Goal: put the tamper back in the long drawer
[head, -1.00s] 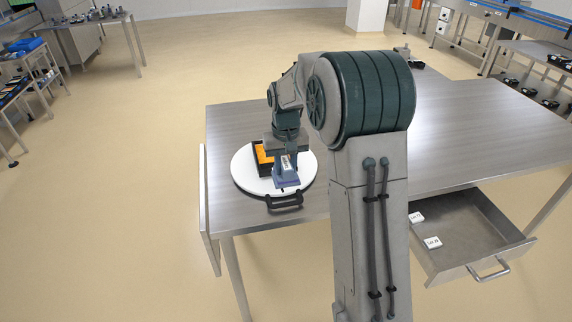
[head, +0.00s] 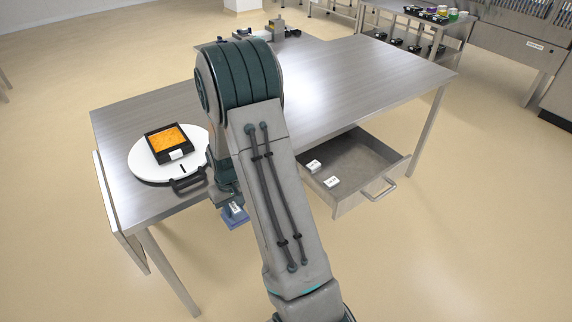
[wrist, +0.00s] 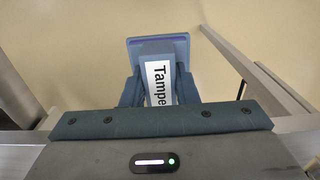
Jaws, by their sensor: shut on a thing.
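The blue tamper (wrist: 158,48), with a white label reading "Tampe", is held between the fingers of my gripper (wrist: 158,92) in the wrist view. In the head view the tamper (head: 235,216) hangs beside the table's front edge, with bare floor under it. My gripper (head: 228,196) is shut on it, partly hidden by my arm. The long drawer (head: 352,170) is pulled out under the table, to the right of my arm. Two small white labelled blocks (head: 332,182) lie in its left part. The rest of the visible drawer floor is bare.
The steel tabletop (head: 340,85) is largely clear. A table leg (head: 172,270) stands at front left.

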